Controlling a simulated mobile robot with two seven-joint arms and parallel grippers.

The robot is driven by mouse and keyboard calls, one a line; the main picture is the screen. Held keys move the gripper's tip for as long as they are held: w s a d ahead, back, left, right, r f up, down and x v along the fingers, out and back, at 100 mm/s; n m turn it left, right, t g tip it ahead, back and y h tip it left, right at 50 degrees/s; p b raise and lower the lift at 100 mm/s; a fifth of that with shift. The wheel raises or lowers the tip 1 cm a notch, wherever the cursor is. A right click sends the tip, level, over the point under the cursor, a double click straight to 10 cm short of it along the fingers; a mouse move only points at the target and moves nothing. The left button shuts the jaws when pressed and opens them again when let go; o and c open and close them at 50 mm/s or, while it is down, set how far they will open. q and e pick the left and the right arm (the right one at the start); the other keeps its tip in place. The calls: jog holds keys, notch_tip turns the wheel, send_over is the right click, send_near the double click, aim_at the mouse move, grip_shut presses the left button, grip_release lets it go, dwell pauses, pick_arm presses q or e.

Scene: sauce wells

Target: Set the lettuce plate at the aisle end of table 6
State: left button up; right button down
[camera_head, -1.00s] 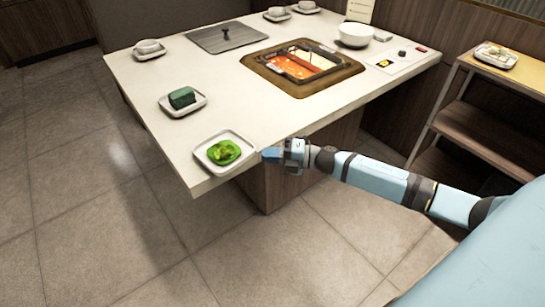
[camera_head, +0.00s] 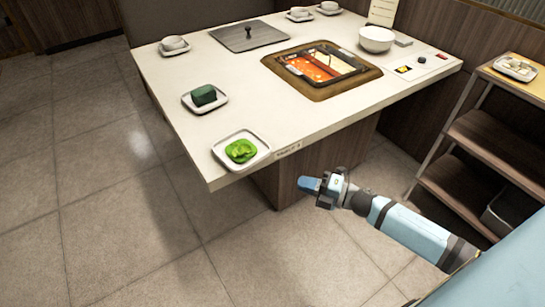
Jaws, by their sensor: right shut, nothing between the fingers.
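The lettuce plate (camera_head: 262,157), a white square plate with green lettuce (camera_head: 241,151) on it, rests flat on the near corner of the pale table (camera_head: 330,127). A small label with writing too small to read is on the table's edge beside it. My right gripper (camera_head: 309,184) is off the table, lower right of the plate and clear of it. Its fingers are shut with nothing between them. My left gripper is not in view.
A plate with a dark green block (camera_head: 204,96) sits behind the lettuce plate. A hot pot with red broth (camera_head: 312,67) is set in the table, with a grey lid (camera_head: 249,37) and a white bowl (camera_head: 376,38) near it. A shelved cart (camera_head: 495,130) stands right. Floor in front is clear.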

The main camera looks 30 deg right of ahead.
aim_at(268, 155)
jog(key=s+a+r+m+t+h+p, duration=0.1)
jog(key=s+a+m+t+h+p, duration=0.1)
jog(key=s+a+h, duration=0.15)
jog(key=shift+m, duration=0.3)
jog(key=x, duration=0.8)
jog(key=d+x, duration=0.1)
jog(key=x, duration=0.3)
jog(key=shift+w+a+r, duration=0.15)
jog(key=shift+w+r, duration=0.05)
jog(key=shift+w, duration=0.45)
jog(key=shift+w+d, duration=0.25)
jog(key=shift+w, duration=0.5)
jog(key=w, duration=0.2)
jog(key=w+d, duration=0.1)
jog(key=w, duration=0.1)
jog(key=w+d, duration=0.1)
jog(key=w, duration=0.1)
jog(key=shift+w, duration=0.1)
jog(key=shift+f, duration=0.1)
